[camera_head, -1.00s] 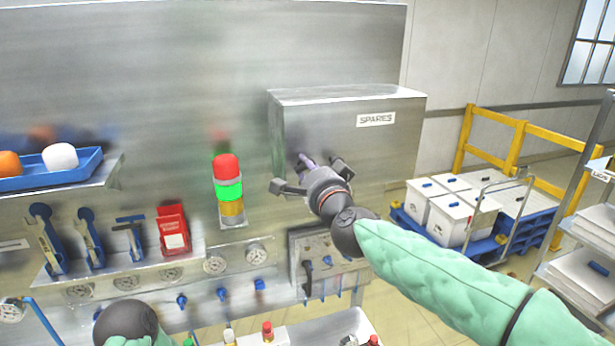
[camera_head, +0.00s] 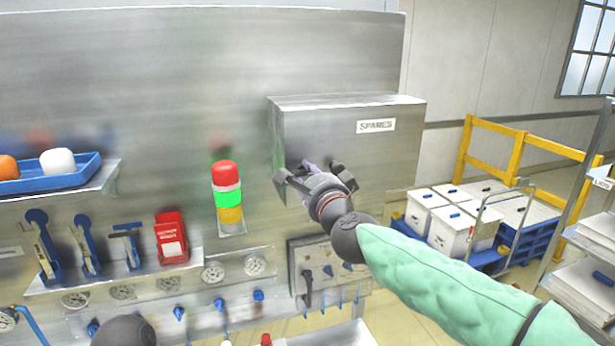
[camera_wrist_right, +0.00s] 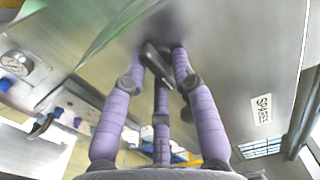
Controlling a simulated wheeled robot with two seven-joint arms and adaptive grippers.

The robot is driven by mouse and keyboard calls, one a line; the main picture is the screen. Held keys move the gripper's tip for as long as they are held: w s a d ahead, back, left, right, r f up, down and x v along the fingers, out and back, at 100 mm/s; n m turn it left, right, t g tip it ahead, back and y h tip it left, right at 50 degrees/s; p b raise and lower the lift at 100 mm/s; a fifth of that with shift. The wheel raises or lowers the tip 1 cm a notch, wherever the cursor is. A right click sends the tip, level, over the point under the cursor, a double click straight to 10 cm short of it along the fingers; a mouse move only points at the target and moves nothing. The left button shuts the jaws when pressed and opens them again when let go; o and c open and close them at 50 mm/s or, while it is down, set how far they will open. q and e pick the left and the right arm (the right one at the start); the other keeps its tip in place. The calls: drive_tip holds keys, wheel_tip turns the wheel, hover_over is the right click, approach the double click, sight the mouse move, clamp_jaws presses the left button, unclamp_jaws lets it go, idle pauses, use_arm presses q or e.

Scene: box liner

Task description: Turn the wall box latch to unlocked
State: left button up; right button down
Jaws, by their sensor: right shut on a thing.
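The wall box (camera_head: 350,145) is a grey metal cabinet labelled SPARES, mounted on the steel wall panel with its door closed. My right gripper (camera_head: 306,170) is at the left part of its front face and hides the latch in the head view. In the right wrist view, the latch (camera_wrist_right: 157,64) is a short dark handle standing out from the box face. The purple fingers of my right gripper (camera_wrist_right: 162,60) are closed around it. Which way the latch is turned cannot be told. My left gripper is out of view; only a dark joint of that arm shows at the bottom.
A red, green and yellow signal light (camera_head: 228,195) is on the panel left of the box. A switch panel (camera_head: 322,272) sits below it. A blue tray (camera_head: 85,178) is on a shelf at the far left. White bins (camera_head: 462,230) stand behind my right arm.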

drive_tip(key=shift+f, duration=0.35)
drive_tip(key=c, duration=1.2)
unclamp_jaws()
drive_tip(key=shift+c, duration=0.2)
drive_tip(key=shift+o, duration=0.2)
drive_tip(key=shift+w, duration=0.15)
drive_tip(key=shift+r, duration=0.15)
drive_tip(key=v, duration=1.2)
